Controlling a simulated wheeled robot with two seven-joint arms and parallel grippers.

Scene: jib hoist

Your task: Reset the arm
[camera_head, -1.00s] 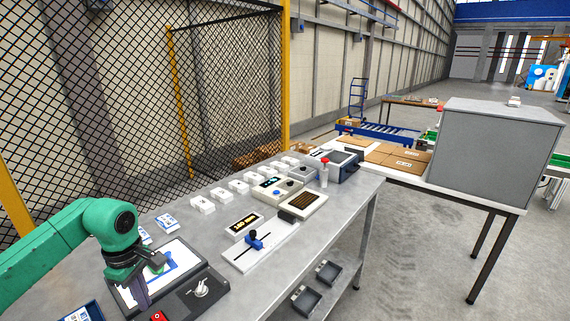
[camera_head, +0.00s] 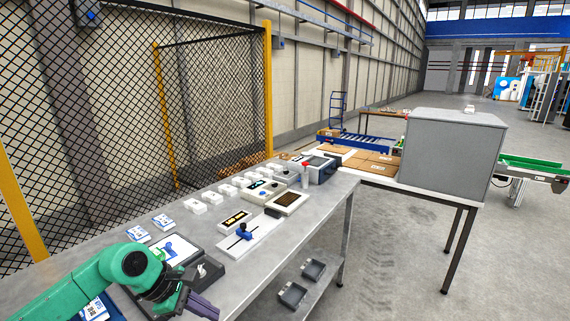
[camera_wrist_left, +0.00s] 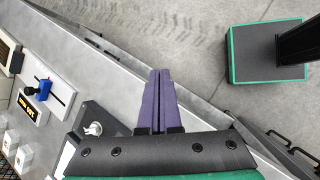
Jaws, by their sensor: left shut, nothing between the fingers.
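My left gripper (camera_head: 212,312) shows at the bottom of the head view, on the end of my green arm. Its purple fingers are pressed together and empty. They also show in the left wrist view (camera_wrist_left: 160,75), where they reach over the bench's front edge with the floor beyond. The tablet-like screen panel (camera_head: 182,250) lies on the bench behind the gripper, partly hidden by my arm. A small white lever or knob (camera_wrist_left: 93,129) stands on the panel's dark part, beside the gripper. My right gripper is not in view.
The metal bench (camera_head: 300,215) carries a slider with a blue knob (camera_head: 243,231), an amber display (camera_head: 235,221), white blocks and control boxes. A red-topped post (camera_head: 305,175) stands farther back. A grey cabinet (camera_head: 452,155) is on another table. A mesh fence (camera_head: 90,130) stands left.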

